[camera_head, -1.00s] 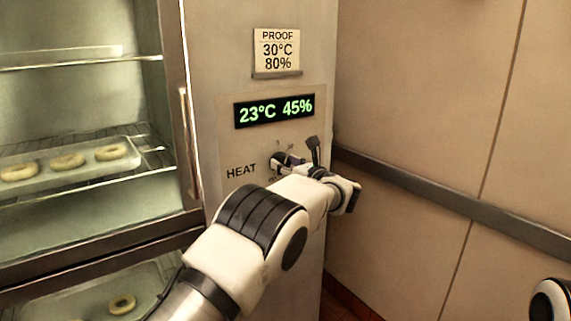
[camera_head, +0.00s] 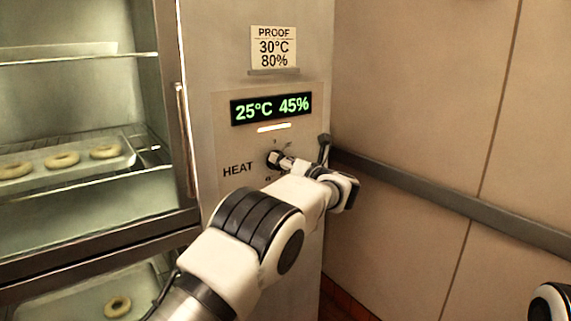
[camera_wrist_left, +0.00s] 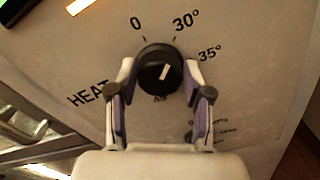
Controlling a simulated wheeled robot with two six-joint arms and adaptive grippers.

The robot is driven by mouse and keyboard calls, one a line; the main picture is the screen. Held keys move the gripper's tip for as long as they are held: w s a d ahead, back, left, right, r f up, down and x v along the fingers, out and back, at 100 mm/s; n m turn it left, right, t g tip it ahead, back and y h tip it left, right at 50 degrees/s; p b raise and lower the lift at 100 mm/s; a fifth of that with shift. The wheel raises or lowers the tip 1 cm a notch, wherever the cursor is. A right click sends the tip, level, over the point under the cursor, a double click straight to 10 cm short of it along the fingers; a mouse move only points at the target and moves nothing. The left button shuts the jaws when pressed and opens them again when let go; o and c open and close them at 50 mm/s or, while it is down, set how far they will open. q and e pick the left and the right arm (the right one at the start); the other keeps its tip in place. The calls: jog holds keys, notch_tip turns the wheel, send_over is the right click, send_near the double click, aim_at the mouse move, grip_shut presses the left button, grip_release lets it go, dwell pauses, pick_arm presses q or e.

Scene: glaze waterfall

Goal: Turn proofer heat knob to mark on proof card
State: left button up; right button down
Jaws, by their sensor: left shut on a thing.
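The black heat knob (camera_wrist_left: 150,82) is on the grey proofer panel, between the fingers of my left gripper (camera_wrist_left: 159,72). Both fingers are shut on its sides. Its white pointer tilts up and right, roughly toward the 30° label; 0 and 35° lie on either side. A lower label is partly hidden by the knob. In the head view, my left gripper (camera_head: 281,161) is at the knob beside the word HEAT. The proof card (camera_head: 273,48) reads 30°C and 80%. The display (camera_head: 271,108) reads 25°C 45%.
A second, smaller control (camera_wrist_left: 193,135) shows partly behind the gripper's right finger. The glass-fronted cabinet (camera_head: 167,95) with trays of dough rings is at left. A wall rail (camera_head: 420,184) runs at right.

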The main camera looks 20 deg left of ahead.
aim_at(275, 124)
pick_arm(q)
jog(key=shift+a+r+m, duration=0.1)
jog(key=shift+a+m, duration=0.05)
jog(key=shift+m, duration=0.15)
jog(key=o, duration=0.9)
jog(key=shift+o, duration=1.3)
jog(key=shift+w+a, duration=0.1)
jog(key=shift+a, duration=0.05)
jog(key=shift+w+a+f, duration=0.15)
jog(key=shift+a+f, duration=0.1)
notch_tip(275, 124, up, 10)
jog(key=shift+f, duration=0.1)
